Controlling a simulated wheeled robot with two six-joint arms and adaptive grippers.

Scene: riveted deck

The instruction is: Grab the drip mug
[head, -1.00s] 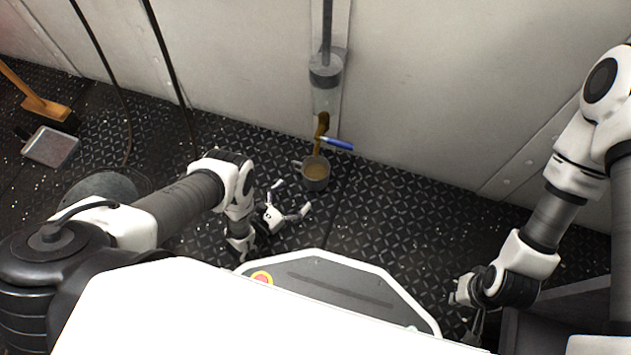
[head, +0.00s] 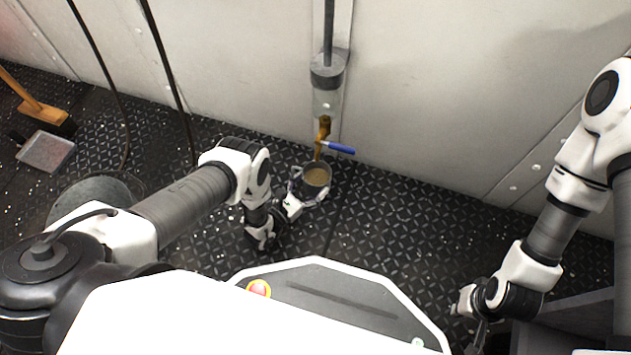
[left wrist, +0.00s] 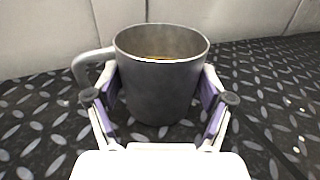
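The drip mug (head: 317,177) is a grey metal mug holding brown liquid. It stands on the deck below a brass tap (head: 323,130) with a blue lever. In the left wrist view the mug (left wrist: 160,85) is upright, its handle to the left. My left gripper (head: 308,192) has its fingers on either side of the mug body. The left wrist view shows the open fingers (left wrist: 160,98) with purple pads beside the mug walls; I cannot tell whether they touch. My right gripper (head: 468,312) is low at the right, away from the mug, its fingers partly hidden.
A pale wall (head: 430,100) with a vertical pipe (head: 327,70) stands just behind the mug. A dustpan (head: 46,152) and a broom (head: 42,115) lie at the far left. Dark hoses hang on the wall. The patterned deck (head: 400,215) right of the mug is clear.

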